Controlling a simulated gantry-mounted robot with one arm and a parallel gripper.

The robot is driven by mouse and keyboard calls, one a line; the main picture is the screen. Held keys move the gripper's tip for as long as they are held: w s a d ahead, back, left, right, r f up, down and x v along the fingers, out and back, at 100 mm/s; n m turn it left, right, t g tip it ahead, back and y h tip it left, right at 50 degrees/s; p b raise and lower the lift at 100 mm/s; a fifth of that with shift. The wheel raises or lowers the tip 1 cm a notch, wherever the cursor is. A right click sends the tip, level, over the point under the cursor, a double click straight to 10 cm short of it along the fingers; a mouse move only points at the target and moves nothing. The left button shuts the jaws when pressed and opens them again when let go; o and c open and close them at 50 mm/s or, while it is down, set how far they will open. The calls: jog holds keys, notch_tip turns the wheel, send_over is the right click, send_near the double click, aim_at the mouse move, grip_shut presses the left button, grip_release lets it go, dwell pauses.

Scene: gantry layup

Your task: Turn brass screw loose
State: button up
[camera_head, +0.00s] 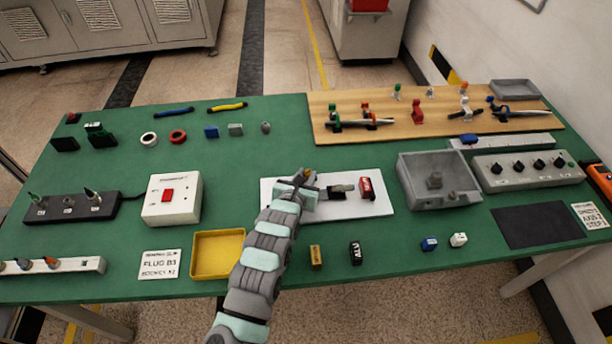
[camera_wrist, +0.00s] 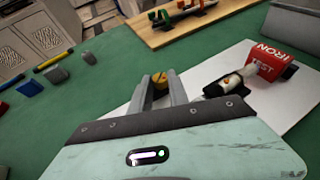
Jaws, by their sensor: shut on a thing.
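The brass screw (camera_wrist: 160,78) shows its slotted, round golden head between the two grey fingers of my gripper (camera_wrist: 158,84) in the wrist view. The fingers are shut on it. In the head view the screw (camera_head: 308,171) is a small golden spot at the tips of my gripper (camera_head: 303,177), over the left part of the white board (camera_head: 350,210). The lower part of the screw is hidden by the fingers. I cannot tell how deep it sits.
On the white board, right of my gripper, are a dark clamp-like piece with a pale tip (camera_head: 340,191) and a red block (camera_head: 367,187) marked TEST. A yellow tray (camera_head: 196,272) lies front left. A grey open box (camera_head: 407,190) stands right.

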grip_shut()
jog(key=shift+r+p, duration=0.2)
jog(key=shift+p, duration=0.5)
